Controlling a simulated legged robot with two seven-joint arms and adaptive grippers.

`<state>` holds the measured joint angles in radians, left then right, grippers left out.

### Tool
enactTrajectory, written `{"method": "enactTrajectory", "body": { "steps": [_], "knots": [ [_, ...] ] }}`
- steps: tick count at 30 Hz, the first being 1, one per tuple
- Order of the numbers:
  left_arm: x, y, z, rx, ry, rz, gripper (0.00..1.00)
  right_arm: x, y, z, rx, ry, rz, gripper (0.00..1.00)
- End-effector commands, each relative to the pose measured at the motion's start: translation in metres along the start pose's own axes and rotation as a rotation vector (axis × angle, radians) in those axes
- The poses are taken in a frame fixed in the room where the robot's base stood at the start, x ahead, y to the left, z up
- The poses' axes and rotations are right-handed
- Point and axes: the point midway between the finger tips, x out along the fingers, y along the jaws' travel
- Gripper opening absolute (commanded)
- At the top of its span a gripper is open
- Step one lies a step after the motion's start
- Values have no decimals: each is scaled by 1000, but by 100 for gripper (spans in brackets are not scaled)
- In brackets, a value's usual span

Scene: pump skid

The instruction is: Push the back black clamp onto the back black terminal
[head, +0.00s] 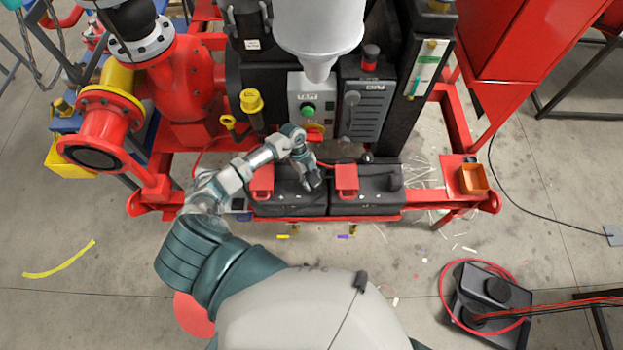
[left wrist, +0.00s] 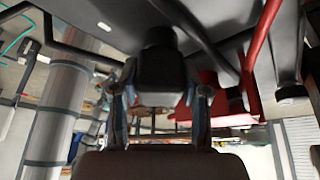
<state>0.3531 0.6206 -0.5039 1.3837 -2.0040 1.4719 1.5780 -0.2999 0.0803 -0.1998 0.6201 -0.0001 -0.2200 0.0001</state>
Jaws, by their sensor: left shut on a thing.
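My left gripper (head: 311,182) reaches in from the left in the head view and is low over the inner part of two black batteries. In the left wrist view its two fingers are closed on the sides of a dark block, which I take to be the black clamp (left wrist: 161,72). The gripper hides the clamp in the head view. I cannot make out the back black terminal or tell whether the clamp touches it. My right gripper is not in view.
The left battery (head: 290,207) and right battery (head: 375,204) stand in a red frame, each with a red part on top: left (head: 262,181), right (head: 346,179). A grey control box (head: 308,95) stands behind. An orange box (head: 473,178) sits at right.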

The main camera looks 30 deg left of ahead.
Motion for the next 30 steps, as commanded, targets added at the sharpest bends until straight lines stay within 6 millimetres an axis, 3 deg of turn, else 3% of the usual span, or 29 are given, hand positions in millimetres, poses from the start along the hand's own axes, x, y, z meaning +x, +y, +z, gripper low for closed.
{"method": "enactTrajectory", "body": {
  "steps": [12, 13, 16, 26, 30],
  "knots": [
    [4, 0, 2, 0, 0, 0, 0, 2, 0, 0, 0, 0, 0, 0],
    [4, 0, 2, 0, 0, 0, 47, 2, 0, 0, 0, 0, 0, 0],
    [4, 0, 2, 0, 0, 0, 72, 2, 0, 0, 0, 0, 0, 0],
    [3, 0, 2, 0, 0, 1, 74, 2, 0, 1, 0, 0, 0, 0],
    [-11, 0, 3, 0, -2, -1, 74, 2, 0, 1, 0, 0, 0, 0]
  ]
}}
